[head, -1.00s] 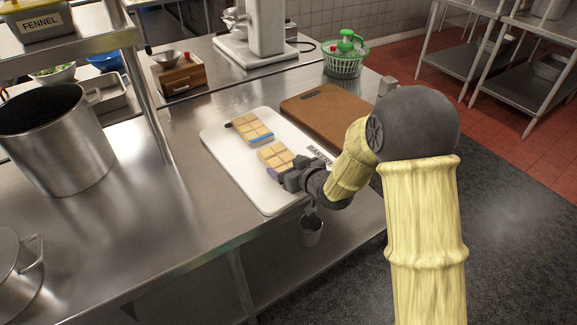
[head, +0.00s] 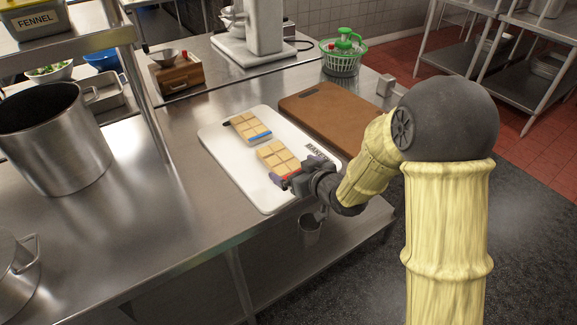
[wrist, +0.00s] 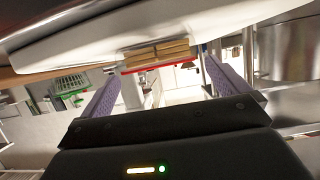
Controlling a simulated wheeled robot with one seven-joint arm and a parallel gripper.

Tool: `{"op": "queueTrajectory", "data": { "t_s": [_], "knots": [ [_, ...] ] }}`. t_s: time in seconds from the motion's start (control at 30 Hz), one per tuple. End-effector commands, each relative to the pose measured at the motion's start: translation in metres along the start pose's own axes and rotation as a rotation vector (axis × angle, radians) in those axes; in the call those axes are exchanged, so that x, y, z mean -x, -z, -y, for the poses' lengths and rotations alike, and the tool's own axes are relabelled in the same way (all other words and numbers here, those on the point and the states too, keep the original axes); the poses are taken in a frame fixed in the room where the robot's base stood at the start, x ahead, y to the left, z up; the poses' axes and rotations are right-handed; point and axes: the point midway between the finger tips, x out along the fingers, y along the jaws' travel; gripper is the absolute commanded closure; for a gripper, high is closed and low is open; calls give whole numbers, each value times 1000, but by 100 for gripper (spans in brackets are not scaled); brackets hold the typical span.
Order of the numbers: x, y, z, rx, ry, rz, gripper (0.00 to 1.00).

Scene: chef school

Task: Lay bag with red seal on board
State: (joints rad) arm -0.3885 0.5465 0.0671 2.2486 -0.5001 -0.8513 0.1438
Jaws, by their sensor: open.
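The bag with the red seal (head: 276,157) holds several pale square pieces and lies flat on the white board (head: 263,196), in its near half. Its red seal edge faces my gripper. In the wrist view the bag (wrist: 157,55) shows edge-on ahead, between the purple fingers. My gripper (head: 297,172) is open and empty at the board's near right edge, with its fingers close to the sealed end. Whether a finger touches the bag I cannot tell. A similar bag with a blue seal (head: 248,126) lies farther back on the same board.
A brown board (head: 335,118) lies to the right of the white one. A green-lidded basket (head: 342,58), a stand mixer (head: 262,30) and a wooden box (head: 178,78) stand behind. A large steel pot (head: 55,145) is at left. The steel counter (head: 180,200) left of the boards is clear.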

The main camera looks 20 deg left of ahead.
Motion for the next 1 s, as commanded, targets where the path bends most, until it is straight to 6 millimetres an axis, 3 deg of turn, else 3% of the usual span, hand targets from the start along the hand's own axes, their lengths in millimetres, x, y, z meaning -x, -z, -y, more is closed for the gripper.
{"op": "queueTrajectory", "data": {
  "t_s": [0.2,0.4,1.0],
  "knots": [
    [43,0,-1,0,-2,-1,0],
    [70,0,0,-1,-1,-1,0],
    [75,0,0,0,1,1,0]
  ]
}}
